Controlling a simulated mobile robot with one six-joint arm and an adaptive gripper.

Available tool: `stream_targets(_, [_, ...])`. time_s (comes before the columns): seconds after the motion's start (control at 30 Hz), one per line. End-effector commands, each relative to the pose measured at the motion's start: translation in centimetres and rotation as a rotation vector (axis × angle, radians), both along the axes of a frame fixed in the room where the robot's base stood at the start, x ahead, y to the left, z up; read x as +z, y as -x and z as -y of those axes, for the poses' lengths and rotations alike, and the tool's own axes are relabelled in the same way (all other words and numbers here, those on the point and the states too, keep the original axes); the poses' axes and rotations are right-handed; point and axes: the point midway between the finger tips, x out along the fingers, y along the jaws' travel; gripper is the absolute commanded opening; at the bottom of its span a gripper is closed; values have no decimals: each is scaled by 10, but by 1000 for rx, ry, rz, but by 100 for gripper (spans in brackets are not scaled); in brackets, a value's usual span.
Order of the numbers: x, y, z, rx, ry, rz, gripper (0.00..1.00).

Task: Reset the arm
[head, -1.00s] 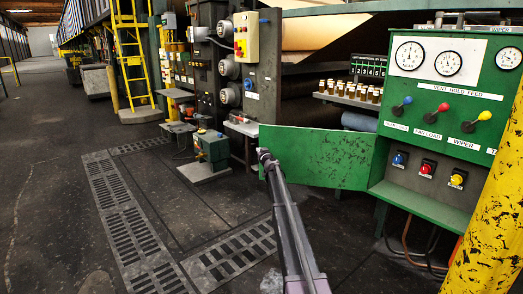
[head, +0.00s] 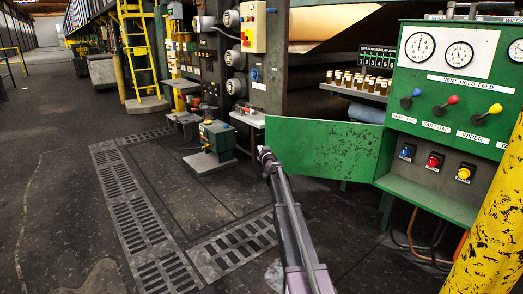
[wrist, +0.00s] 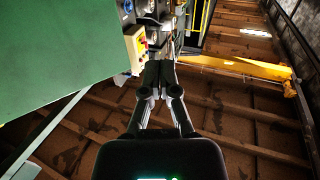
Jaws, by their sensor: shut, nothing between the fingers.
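My gripper (wrist: 160,75) shows in the wrist view, its two dark fingers together and empty. It points up past machine fittings toward the roof. In the head view my arm (head: 291,225) reaches up from the bottom edge, and its visible far end lies in front of the lower left part of the open green door (head: 325,148). I cannot tell whether it touches the door. The gripper itself is not clear in that view.
A green control panel (head: 455,90) with gauges, levers and buttons stands at the right, beside a yellow post (head: 492,215). Small bottles (head: 360,81) stand on a shelf. A yellow ladder (head: 138,55) is at the back left. The dark floor (head: 55,175) at left is open.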

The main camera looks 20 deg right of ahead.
Motion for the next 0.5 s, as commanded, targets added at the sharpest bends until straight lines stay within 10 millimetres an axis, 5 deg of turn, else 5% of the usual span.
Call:
stream_targets(0.3, [0, 2, -3, 8, 0, -2, 0])
stream_targets(0.5, [-1, 22, -38, 93, -4, -25, 0])
